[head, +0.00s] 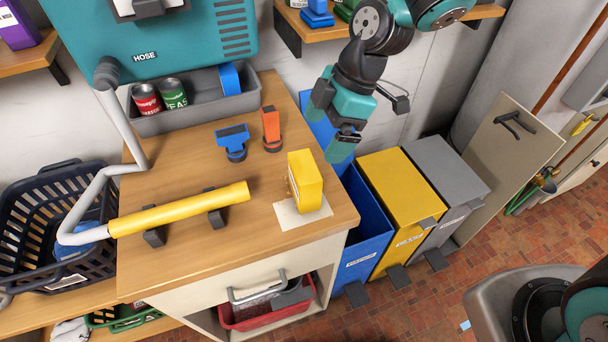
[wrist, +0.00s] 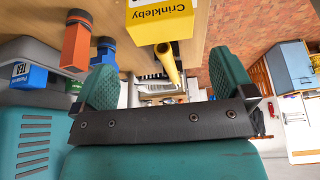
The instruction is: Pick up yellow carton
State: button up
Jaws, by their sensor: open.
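The yellow carton (head: 306,181) stands upright on a pale square mat (head: 289,214) near the right front corner of the wooden counter. In the wrist view the carton (wrist: 160,20) shows at the top, with "Crinkleby" lettering, beyond my fingertips. My gripper (head: 328,125) is open and empty. It hangs above and behind the carton, near the counter's right edge, apart from the carton. In the wrist view its two green fingers (wrist: 172,85) stand wide apart with nothing between them.
An orange object (head: 271,130) and a blue one (head: 233,141) stand behind the carton. A yellow vacuum wand (head: 180,209) lies on supports to its left. A grey trough (head: 188,113) with cans is at the back. Blue (head: 368,235), yellow (head: 402,205) and grey bins (head: 445,180) stand right of the counter.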

aim_at(310, 164)
jog(key=p+x, duration=0.1)
jog(key=x, duration=0.4)
jog(key=shift+s+a+f, duration=0.1)
jog(key=shift+f, duration=0.2)
jog(key=shift+p+x, duration=1.1)
jog(key=shift+x, duration=1.6)
jog(key=shift+f, duration=0.1)
jog(key=c, duration=0.6)
